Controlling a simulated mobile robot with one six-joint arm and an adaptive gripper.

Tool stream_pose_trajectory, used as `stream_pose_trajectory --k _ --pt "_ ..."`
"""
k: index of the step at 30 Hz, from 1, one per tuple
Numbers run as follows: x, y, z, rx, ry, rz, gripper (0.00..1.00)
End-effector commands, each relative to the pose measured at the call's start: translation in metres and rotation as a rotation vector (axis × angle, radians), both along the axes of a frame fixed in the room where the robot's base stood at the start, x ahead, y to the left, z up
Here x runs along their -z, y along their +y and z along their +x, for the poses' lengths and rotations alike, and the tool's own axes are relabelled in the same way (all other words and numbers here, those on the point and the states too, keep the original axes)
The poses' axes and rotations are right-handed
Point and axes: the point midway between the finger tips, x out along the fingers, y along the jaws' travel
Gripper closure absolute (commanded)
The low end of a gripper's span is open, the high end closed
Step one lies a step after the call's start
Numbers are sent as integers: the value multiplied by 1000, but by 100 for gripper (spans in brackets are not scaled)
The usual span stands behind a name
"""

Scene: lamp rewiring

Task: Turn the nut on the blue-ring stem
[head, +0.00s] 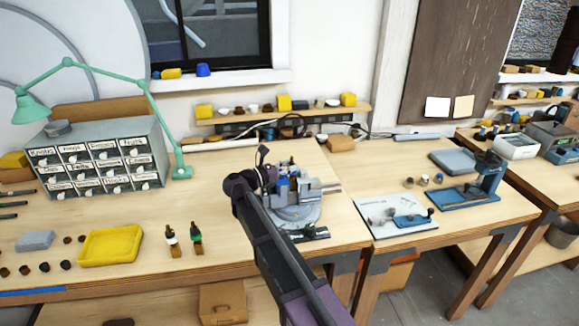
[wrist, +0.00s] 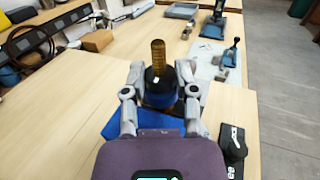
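In the wrist view a brass threaded stem (wrist: 158,54) stands upright out of a dark, rounded piece (wrist: 157,76). A blue ring (wrist: 158,98) shows around its lower part. My gripper (wrist: 160,72) has one grey finger on each side of the dark piece, with the tips close to it. Whether they touch it is not clear. I cannot make out a separate nut. In the head view my gripper (head: 264,176) is beside the grey fixture (head: 298,214) on the bench, and my arm hides part of it.
A blue flat surface (wrist: 112,124) lies below the fingers, and a black device (wrist: 233,146) is at right. In the head view a yellow tray (head: 110,246), two small bottles (head: 196,232) and a labelled drawer cabinet (head: 95,160) stand left. A blue press (head: 485,180) stands right.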

Motion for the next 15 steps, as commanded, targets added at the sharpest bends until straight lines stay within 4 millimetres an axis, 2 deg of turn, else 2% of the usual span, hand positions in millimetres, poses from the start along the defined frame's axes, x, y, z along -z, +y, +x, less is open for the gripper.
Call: stream_pose_trajectory --k 15 --pt "0 1 3 77 -1 -2 100"
